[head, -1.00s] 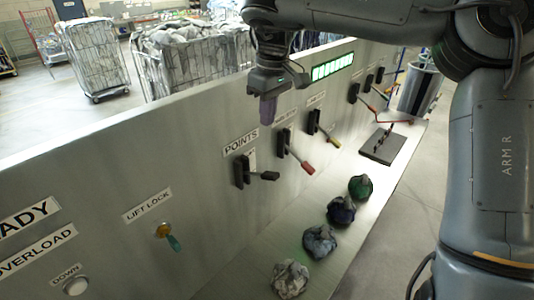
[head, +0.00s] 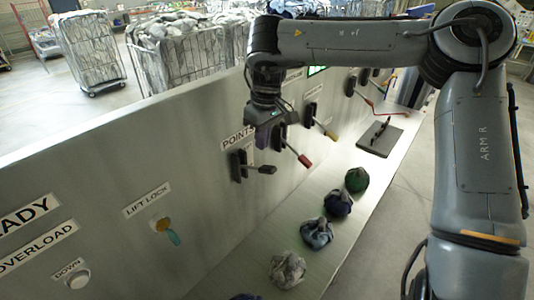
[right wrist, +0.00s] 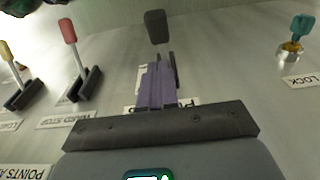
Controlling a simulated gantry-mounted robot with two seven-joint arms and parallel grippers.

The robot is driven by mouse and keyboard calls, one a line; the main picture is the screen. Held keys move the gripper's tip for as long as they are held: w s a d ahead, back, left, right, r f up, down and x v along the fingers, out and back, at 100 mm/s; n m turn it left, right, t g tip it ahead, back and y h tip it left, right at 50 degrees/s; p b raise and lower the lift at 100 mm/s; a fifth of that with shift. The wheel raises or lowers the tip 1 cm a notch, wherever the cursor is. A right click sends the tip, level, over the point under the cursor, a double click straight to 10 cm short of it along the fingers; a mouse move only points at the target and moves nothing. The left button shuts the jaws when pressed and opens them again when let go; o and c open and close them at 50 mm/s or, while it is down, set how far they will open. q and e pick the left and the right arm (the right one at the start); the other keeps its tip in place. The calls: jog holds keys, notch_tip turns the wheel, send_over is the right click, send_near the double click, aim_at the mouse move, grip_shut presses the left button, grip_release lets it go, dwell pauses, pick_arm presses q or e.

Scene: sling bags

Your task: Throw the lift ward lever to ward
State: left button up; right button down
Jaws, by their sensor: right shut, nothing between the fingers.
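No label reading "lift ward" is legible, so I cannot tell which lever it is. A black-handled lever (head: 265,169) stands under the POINTS label (head: 237,138) on the grey panel. To its right are a red-handled lever (head: 304,160) and a yellow-handled lever (head: 331,135). My right gripper (head: 262,140) points down, shut and empty, with purple fingers near the POINTS label and the black-handled lever. In the right wrist view, the fingers (right wrist: 158,88) overlap the lower part of the black-handled lever (right wrist: 155,27); contact cannot be told. My left gripper is out of view.
A LIFT LOCK key (head: 166,229) and a DOWN button (head: 77,279) sit at the panel's left. Several tied bags, including a green one (head: 357,180), lie along the ledge (head: 335,167). A dark plate (head: 379,139) is farther along. Wire carts stand behind the panel.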

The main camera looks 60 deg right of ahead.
aim_at(266, 167)
jog(key=f, duration=0.1)
jog(key=s+f+p, duration=0.1)
jog(key=f, duration=0.1)
jog(key=shift+a+f, duration=0.1)
jog(key=shift+f, duration=0.05)
jog(key=shift+s+f, duration=0.3)
jog(key=shift+f, duration=0.4)
